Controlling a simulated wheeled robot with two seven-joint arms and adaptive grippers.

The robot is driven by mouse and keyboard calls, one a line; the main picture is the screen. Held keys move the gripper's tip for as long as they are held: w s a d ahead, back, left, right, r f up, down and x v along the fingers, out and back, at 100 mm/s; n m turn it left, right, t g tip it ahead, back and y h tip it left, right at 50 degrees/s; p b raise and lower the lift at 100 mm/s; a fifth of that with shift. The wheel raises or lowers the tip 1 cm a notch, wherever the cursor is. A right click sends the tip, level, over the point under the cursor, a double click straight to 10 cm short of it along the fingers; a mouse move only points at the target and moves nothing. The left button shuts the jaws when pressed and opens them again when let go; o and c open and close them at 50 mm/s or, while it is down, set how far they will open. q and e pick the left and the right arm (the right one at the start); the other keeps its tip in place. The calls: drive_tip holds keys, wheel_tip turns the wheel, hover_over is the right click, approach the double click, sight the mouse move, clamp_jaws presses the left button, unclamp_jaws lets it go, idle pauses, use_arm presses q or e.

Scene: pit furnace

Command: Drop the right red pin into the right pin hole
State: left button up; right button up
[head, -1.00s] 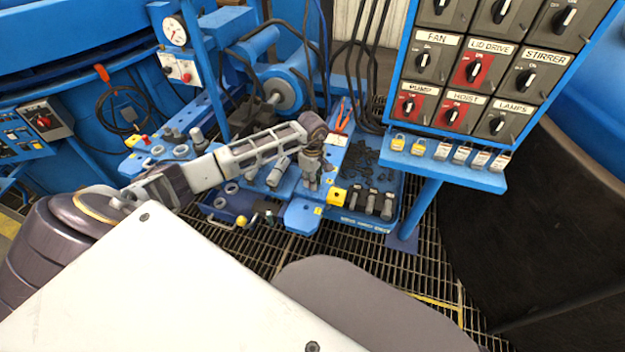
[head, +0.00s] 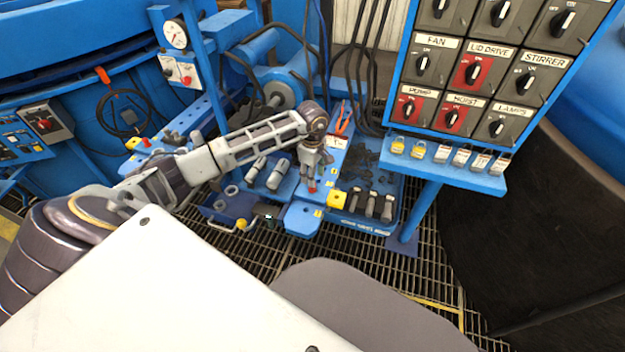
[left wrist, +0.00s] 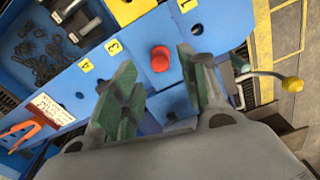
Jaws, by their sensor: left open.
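A red pin (head: 312,188) stands on the blue bench below my left gripper (head: 313,168). In the left wrist view the red pin (left wrist: 160,58) shows its round top, in line with the gap between the fingers. My left gripper (left wrist: 156,82) is open there, with green pads on both sides and nothing held. Whether the fingertips reach down around the pin, I cannot tell. A dark round hole (left wrist: 197,29) lies in the blue plate, to the right of the pin. Another red pin (head: 146,142) shows at the far left in the head view. My right gripper is not in view.
A yellow block (head: 337,199) and several dark cylinders (head: 371,205) sit right of the gripper. A blue tray of black links (left wrist: 40,45) and orange-handled pliers (left wrist: 20,130) lie at the left wrist view's left. The switch panel (head: 480,70) stands at right.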

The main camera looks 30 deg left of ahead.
use_arm(q)
wheel_tip(320, 180, up, 8)
drive_tip(key=shift+f, duration=0.2)
idle(1.2)
